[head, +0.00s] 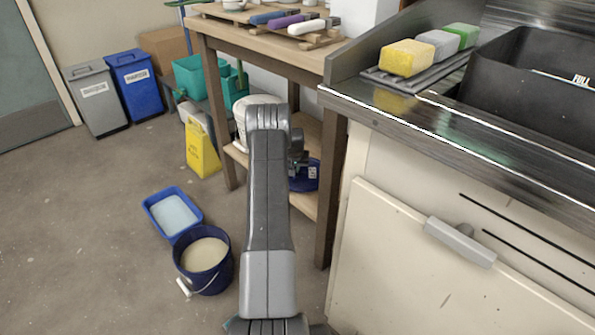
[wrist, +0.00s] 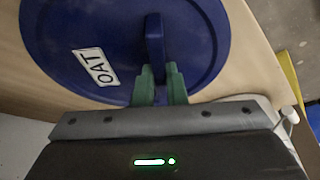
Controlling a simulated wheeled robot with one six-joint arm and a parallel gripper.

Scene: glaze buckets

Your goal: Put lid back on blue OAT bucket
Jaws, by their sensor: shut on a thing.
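The blue lid (wrist: 90,45) with a white OAT label fills much of the wrist view. It lies over a pale wooden surface. My gripper (wrist: 160,75) has its green fingers shut on the lid's raised handle (wrist: 154,38). In the head view the lid (head: 307,177) shows partly behind my arm, at the wooden table's lower shelf; I cannot tell whether it touches the shelf. The blue bucket (head: 203,262) stands open on the floor, filled with cream liquid, its wire handle hanging at the front left.
A blue tub (head: 172,213) of pale liquid touches or nearly touches the bucket's back. A yellow floor sign (head: 202,148), bins and the wooden table (head: 328,190) stand behind. A white bucket (head: 240,112) is on the lower shelf. The floor left of the bucket is clear.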

